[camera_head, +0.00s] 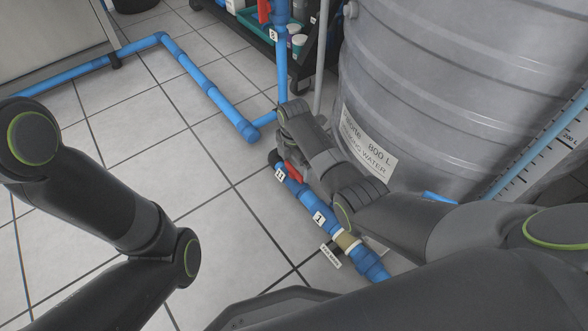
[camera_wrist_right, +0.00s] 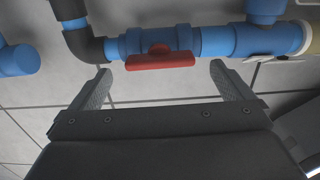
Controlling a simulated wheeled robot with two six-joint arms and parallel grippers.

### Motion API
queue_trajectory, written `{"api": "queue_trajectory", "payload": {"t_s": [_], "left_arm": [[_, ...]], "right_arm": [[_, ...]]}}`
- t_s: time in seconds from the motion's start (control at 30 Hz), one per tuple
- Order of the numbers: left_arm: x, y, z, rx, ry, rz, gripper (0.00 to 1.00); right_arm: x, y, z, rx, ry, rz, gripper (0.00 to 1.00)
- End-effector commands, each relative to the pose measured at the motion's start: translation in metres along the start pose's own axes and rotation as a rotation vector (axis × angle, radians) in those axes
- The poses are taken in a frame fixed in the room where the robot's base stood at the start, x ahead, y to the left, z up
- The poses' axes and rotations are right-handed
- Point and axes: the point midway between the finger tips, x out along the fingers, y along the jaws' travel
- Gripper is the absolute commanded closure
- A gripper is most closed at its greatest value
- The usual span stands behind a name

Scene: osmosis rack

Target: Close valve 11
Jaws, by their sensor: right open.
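Valve 11, marked by a white tag (camera_head: 280,175), sits on the low blue pipe beside the tank. Its red handle (camera_head: 293,171) shows partly beside my right wrist in the head view. In the right wrist view the red handle (camera_wrist_right: 160,60) lies lengthwise along the blue valve body (camera_wrist_right: 152,42). My right gripper (camera_wrist_right: 161,68) is open, its two fingers apart on either side of the handle, with nothing held. Whether a finger touches the handle cannot be told. In the head view my right arm reaches over the pipe. My left arm shows, but its gripper does not.
A large grey tank (camera_head: 425,90) stands right behind the pipe. Another blue pipe (camera_head: 195,75) runs along the floor at upper left. A tag marked 1 (camera_head: 319,219) is farther along the valve pipe. Tiled floor (camera_head: 235,215) left of the valve is clear.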

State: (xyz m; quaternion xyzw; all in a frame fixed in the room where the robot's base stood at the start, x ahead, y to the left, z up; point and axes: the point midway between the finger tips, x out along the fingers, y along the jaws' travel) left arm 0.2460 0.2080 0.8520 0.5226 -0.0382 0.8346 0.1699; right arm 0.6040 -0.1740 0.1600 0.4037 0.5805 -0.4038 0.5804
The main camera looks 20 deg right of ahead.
Motion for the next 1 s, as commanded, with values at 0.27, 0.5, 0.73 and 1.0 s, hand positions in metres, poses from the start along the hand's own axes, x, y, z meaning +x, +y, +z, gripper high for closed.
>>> {"api": "queue_trajectory", "payload": {"t_s": [0.27,0.5,0.73,1.0], "left_arm": [[-0.013,-0.001,-0.006,-0.017,-0.005,-0.022,0.66],[-0.014,-0.001,-0.006,-0.018,-0.009,-0.027,0.66],[-0.014,-0.001,-0.006,-0.017,-0.009,-0.026,0.66],[-0.014,-0.001,-0.006,-0.018,-0.009,-0.027,0.66]], "right_arm": [[0.028,0.0,0.0,0.0,0.0,0.0,0.0],[0.03,0.0,0.0,0.0,0.0,0.0,0.0],[0.03,0.0,0.0,0.0,0.0,0.0,0.08],[0.03,0.0,0.0,0.0,0.0,0.0,0.43]]}}
